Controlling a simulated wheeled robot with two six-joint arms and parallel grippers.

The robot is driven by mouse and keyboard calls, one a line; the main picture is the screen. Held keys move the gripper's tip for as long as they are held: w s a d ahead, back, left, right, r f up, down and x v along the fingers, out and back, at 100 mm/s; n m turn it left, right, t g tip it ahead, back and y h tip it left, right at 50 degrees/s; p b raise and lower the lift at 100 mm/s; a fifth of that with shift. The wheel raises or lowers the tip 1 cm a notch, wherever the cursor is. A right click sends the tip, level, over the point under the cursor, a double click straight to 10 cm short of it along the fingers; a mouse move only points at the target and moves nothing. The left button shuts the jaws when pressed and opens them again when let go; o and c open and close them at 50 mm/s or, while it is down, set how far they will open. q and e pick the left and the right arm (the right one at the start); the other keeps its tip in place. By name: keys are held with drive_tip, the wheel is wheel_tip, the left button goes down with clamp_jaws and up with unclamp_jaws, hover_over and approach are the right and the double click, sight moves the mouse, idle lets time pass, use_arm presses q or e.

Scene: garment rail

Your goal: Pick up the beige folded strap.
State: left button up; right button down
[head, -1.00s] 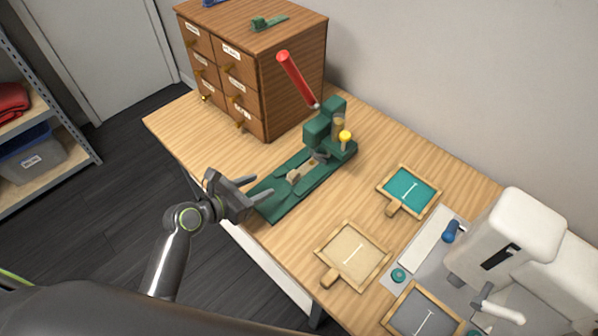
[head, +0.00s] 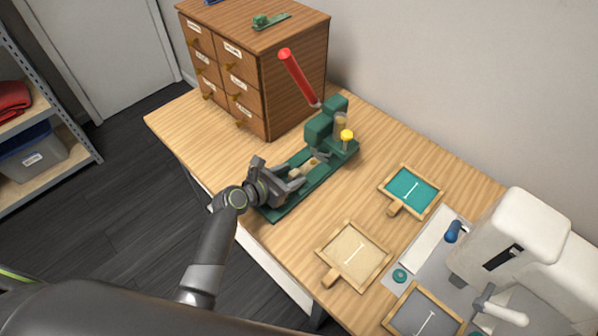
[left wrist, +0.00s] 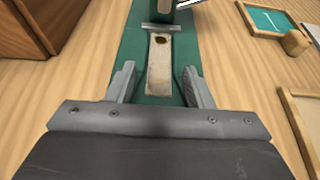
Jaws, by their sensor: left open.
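The beige folded strap (left wrist: 159,62) lies lengthwise on the green base of a press in the left wrist view, with a small brass-coloured spot near its far end. In the head view a bit of the strap (head: 311,165) shows just beyond my left gripper (head: 299,178). My left gripper is open, and in the left wrist view its two fingers (left wrist: 158,74) stand on either side of the strap's near part, with a gap on each side. The strap's far end meets a grey metal part of the press. My right gripper is not in view.
The green press (head: 325,125) has a raised red lever (head: 298,77). A wooden drawer cabinet (head: 293,80) stands behind it on the left. Beige (head: 378,262) and teal (head: 434,208) framed trays lie to the right, near a white machine (head: 520,235). Bare tabletop lies to the left.

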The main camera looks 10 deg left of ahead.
use_arm(q)
drive_tip(key=shift+c, duration=0.5)
clamp_jaws()
drive_tip(key=shift+r, duration=0.1)
